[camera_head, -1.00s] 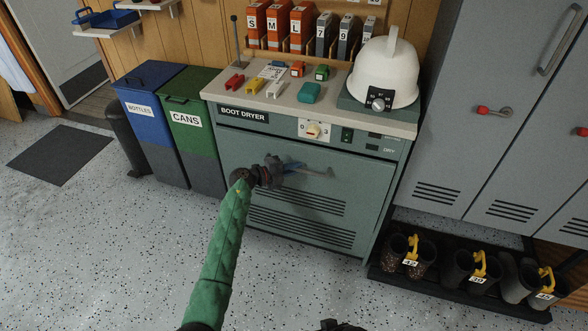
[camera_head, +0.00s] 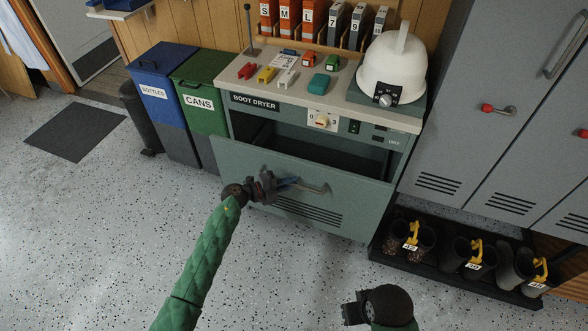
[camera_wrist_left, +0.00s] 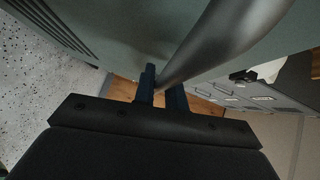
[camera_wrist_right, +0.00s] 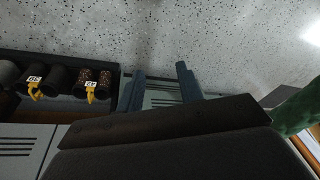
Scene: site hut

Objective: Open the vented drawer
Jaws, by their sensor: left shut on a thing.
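The vented drawer (camera_head: 352,208) is the green-grey lower front of the boot dryer, with dark slots low on its face. It stands pulled out, with a dark opening (camera_head: 285,142) showing above its top edge. My left gripper (camera_head: 290,184) is shut on the drawer's bar handle (camera_head: 318,189). In the left wrist view the grey bar (camera_wrist_left: 205,45) runs to the fingers (camera_wrist_left: 160,88). My right gripper (camera_wrist_right: 160,85) is open and empty, its fingers apart in the right wrist view. In the head view its wrist is at the bottom, away from the drawer.
The boot dryer's top (camera_head: 325,102) carries small coloured items and a white helmet (camera_head: 393,68). A green cans bin (camera_head: 200,98) and a blue bottles bin (camera_head: 160,85) stand left. A boot rack (camera_head: 440,272) is at right, below grey lockers (camera_head: 470,120). The floor in front is clear.

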